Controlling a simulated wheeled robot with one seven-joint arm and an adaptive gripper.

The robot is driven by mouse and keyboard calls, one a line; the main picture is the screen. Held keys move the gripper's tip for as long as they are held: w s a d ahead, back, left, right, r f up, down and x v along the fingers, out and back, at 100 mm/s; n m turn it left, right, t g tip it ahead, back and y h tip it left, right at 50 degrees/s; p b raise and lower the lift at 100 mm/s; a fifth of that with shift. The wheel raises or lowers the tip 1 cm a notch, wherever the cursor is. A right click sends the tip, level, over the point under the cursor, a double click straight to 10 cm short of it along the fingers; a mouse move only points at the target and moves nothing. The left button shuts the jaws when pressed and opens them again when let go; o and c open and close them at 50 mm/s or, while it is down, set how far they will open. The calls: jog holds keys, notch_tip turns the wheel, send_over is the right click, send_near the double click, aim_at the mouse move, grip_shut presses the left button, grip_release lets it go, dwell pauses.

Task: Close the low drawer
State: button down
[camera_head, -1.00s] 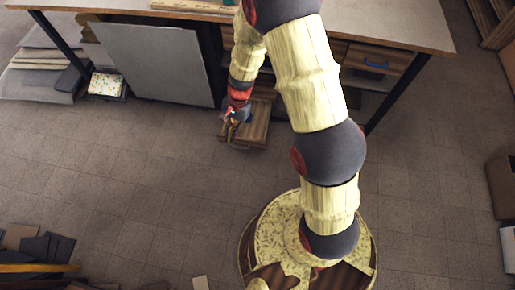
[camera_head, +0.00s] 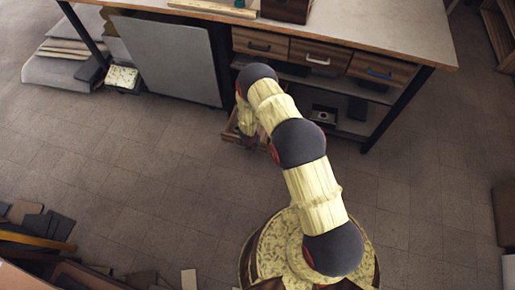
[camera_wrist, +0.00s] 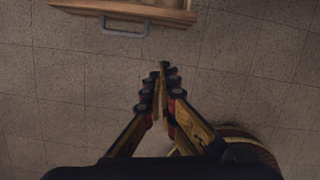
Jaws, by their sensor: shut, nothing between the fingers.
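The low drawer (camera_wrist: 122,9) shows at the top of the wrist view, with a wooden front and a grey bar handle (camera_wrist: 122,31). A bit of its pale inside shows, so it stands open. In the head view only a small wooden edge of the low drawer (camera_head: 231,132) shows beside my arm, which hides the rest. My gripper (camera_wrist: 163,70) is shut and empty. It is over the floor, below and right of the handle in the wrist view, and apart from it. The head view does not show the fingers clearly.
A grey panel (camera_head: 167,60) leans at the left. Dark boards (camera_head: 40,222) lie at lower left. The floor between is clear.

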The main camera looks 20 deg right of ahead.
jog(key=w+d+f+m+b, duration=0.2)
jog(key=w+d+f+b, duration=0.2)
jog(key=f, duration=0.5)
jog(key=shift+w+d+f+b, duration=0.2)
jog(key=shift+w+f+b, duration=0.1)
jog(key=shift+w+b, duration=0.45)
jog(key=shift+d, duration=0.1)
dwell(0.3)
